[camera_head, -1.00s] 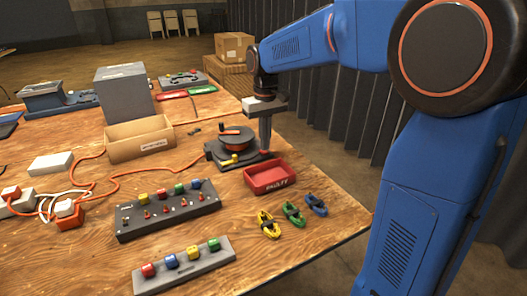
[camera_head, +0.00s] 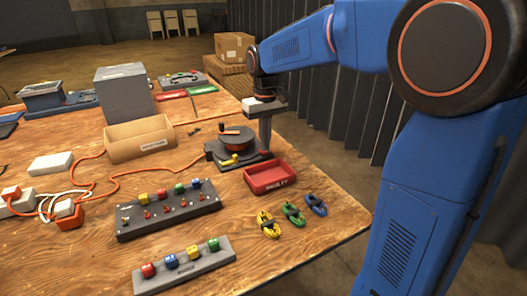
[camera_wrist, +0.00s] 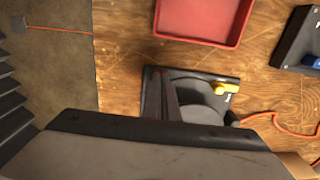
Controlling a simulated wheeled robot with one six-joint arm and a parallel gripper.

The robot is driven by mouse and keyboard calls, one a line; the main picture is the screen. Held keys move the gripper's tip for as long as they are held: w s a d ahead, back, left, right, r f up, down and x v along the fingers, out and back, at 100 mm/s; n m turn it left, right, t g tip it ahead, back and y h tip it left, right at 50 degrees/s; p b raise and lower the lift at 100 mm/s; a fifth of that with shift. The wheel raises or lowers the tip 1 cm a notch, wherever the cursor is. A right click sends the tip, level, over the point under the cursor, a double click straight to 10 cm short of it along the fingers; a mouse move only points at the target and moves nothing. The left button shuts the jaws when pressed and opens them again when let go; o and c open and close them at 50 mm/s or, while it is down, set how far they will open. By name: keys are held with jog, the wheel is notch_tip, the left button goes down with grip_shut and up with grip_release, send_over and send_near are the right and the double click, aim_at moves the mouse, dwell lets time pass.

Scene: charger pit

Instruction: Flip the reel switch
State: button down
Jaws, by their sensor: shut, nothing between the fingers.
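The cable reel (camera_head: 236,143) sits on a dark base near the table's right side, with a grey drum top and some orange at its side. Its yellow switch (camera_head: 229,161) is at the front of the base. In the wrist view the yellow switch (camera_wrist: 225,88) lies beside the round grey drum (camera_wrist: 198,113). My gripper (camera_head: 265,148) points down at the right end of the reel base, a little apart from the switch. Its fingers (camera_wrist: 163,90) are shut and empty. Whether the fingertips touch the base, I cannot tell.
A red tray (camera_head: 268,188) stands just in front of the reel. A cardboard bin (camera_head: 138,152) is to the left. An orange cable (camera_head: 150,172) runs left from the reel. A dark switch panel (camera_head: 170,222) and several coloured cable bundles (camera_head: 292,214) lie in front.

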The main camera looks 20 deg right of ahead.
jog(key=shift+f, duration=0.6)
dwell(0.4)
notch_tip(320, 180, up, 7)
dwell(1.1)
jog(key=shift+s, duration=0.1)
